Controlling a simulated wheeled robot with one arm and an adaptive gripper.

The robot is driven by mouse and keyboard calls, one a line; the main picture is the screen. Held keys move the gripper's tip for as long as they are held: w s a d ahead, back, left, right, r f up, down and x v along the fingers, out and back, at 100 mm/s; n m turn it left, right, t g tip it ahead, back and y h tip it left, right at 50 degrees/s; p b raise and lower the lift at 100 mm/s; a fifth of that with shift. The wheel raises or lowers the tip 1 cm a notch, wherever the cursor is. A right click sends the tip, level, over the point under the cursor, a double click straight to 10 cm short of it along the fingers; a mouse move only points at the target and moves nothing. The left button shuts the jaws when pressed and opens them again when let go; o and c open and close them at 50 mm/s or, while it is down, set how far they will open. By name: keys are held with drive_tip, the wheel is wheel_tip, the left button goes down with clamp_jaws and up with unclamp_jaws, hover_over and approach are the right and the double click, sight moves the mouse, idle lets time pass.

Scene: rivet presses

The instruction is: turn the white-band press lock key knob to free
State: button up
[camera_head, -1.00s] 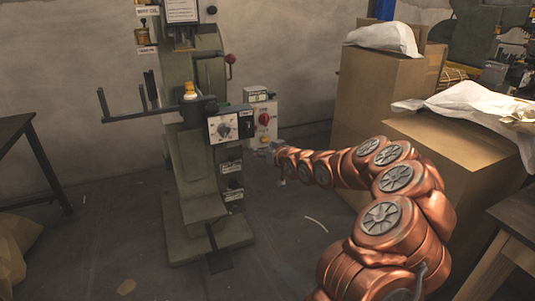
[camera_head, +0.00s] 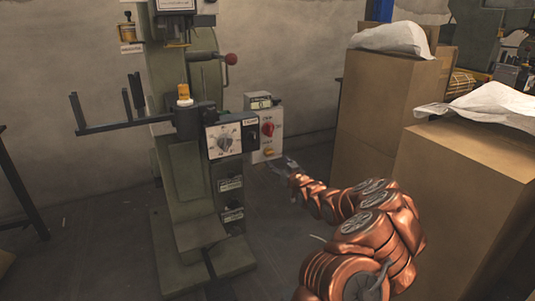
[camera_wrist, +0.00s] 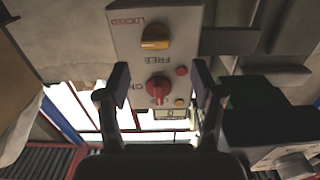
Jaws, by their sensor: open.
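The green press (camera_head: 185,185) stands left of centre in the head view, with an orange-topped piece with a white band (camera_head: 184,96) on it. Its pale control box (camera_head: 279,112) carries a red knob (camera_head: 268,129) and, below it, the yellow-orange lock key knob (camera_head: 268,151). The wrist view shows the box upside down, with the key knob (camera_wrist: 155,38) between the LOCKED and FREE labels. I cannot tell its exact turn. My gripper (camera_wrist: 161,78) is open and empty before the box; the red knob (camera_wrist: 157,89) shows between its fingers. In the head view my gripper (camera_head: 289,166) is just below right of the box.
A dial panel (camera_head: 224,139) and a bracket arm (camera_head: 125,124) stick out from the press. Tall cardboard boxes (camera_head: 385,120) with white sacks (camera_head: 395,39) stand at right, close to my arm. Floor is clear before the press.

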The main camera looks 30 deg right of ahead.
sight(271, 154)
drive_tip(key=shift+w+d+f+b, duration=0.1)
drive_tip(key=shift+w+d+b, duration=0.15)
drive_tip(key=shift+w, duration=0.75)
drive_tip(key=shift+w+d+r+b, duration=0.1)
drive_tip(key=shift+w+d+b, duration=0.15)
drive_tip(key=shift+w, duration=0.75)
drive_tip(key=shift+w+d+f+b, duration=0.15)
drive_tip(key=shift+w+b, duration=0.15)
drive_tip(key=shift+w, duration=1.3)
drive_tip(key=shift+r, duration=0.2)
drive_tip(key=shift+c, duration=0.4)
drive_tip(key=c, duration=1.1)
drive_tip(key=shift+o, duration=0.2)
